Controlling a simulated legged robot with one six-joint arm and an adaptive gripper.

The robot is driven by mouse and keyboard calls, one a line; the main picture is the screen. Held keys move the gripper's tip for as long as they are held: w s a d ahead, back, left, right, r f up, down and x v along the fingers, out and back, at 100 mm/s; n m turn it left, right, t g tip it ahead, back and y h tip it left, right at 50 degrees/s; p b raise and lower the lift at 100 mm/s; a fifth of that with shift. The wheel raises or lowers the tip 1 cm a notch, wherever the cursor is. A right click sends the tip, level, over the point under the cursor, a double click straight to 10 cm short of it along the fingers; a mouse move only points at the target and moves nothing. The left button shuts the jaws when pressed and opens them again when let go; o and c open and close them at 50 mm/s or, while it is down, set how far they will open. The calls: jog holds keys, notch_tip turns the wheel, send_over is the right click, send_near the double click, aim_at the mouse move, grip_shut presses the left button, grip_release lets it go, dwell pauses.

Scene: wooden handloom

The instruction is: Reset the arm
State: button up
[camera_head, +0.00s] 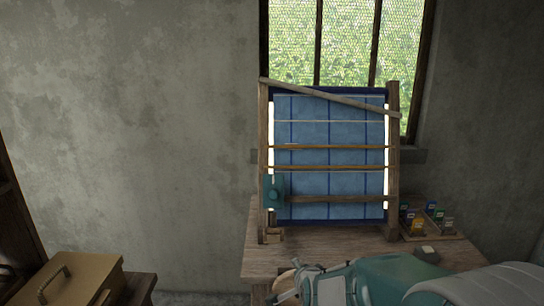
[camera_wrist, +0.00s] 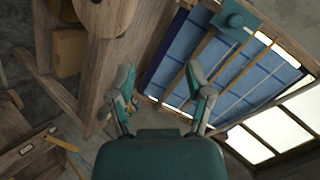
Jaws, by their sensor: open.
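My gripper (camera_head: 284,286) is at the bottom of the head view, in front of the wooden table (camera_head: 262,262). My teal arm reaches in from the lower right. In the wrist view, the two fingers of my gripper (camera_wrist: 160,76) stand apart with nothing between them. The wooden handloom (camera_head: 393,150) stands upright on the table, with blue checked cloth (camera_head: 329,158) in its frame. The blue cloth also shows tilted beyond the fingers in the wrist view (camera_wrist: 178,55). The gripper appears apart from the loom.
A teal block (camera_head: 274,193) sits on the loom's left post. A small tray (camera_head: 408,233) with several coloured items stands right of the loom. A tan box with a handle (camera_head: 90,270) is at lower left. A barred window (camera_head: 347,40) is behind the loom.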

jog(key=s+d+r+n+g, duration=0.2)
jog(key=s+r+n, duration=0.1)
jog(key=s, duration=0.6)
jog(key=s+d+r+n+g+h, duration=0.1)
jog(key=s+d+r+n+g, duration=0.1)
jog(key=s, duration=0.8)
jog(key=s+d+r+n+g, duration=0.1)
jog(key=s+d+r+n, duration=0.3)
jog(key=s, duration=0.6)
jog(key=shift+r+n+g, duration=0.25)
jog(key=shift+n+g, duration=0.15)
jog(key=shift+n, duration=0.8)
